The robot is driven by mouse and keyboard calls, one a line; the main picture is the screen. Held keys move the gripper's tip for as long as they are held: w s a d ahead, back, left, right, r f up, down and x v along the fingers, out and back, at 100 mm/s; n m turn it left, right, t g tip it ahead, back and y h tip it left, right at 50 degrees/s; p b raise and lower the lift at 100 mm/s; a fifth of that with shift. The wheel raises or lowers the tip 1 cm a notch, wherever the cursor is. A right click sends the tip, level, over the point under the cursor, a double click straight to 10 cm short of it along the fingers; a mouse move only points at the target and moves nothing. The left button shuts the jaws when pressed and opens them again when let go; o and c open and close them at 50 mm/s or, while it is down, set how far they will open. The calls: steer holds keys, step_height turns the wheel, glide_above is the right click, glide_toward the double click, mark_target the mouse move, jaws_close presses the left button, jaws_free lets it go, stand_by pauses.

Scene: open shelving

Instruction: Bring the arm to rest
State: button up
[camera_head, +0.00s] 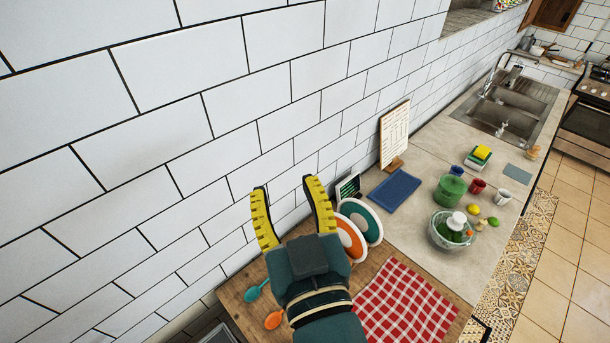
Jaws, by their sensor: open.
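My gripper (291,212) has two yellow ribbed fingers on a dark teal body. The fingers stand wide apart with nothing between them. They point up and away, in front of the white tiled wall (200,130). My gripper and wrist hide part of the wooden board or table top below. Whether the fingers are clear of the wall or close to it, I cannot tell.
Below are a red checked cloth (405,306), two plates (366,220), a teal spoon (256,291) and an orange spoon (274,319). Rightward are a blue tray (395,189), a menu stand (394,136), a green pot (450,190), a glass bowl (452,236) and a sink (506,107).

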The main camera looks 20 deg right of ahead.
steer(key=s+d+r+m+t, duration=0.1)
steer(key=s+r+t, duration=0.2)
steer(key=r, duration=0.6)
steer(key=shift+s+r+t, duration=0.15)
steer(key=shift+s+t, duration=0.15)
steer(key=shift+s, duration=0.9)
steer(key=shift+d, duration=0.1)
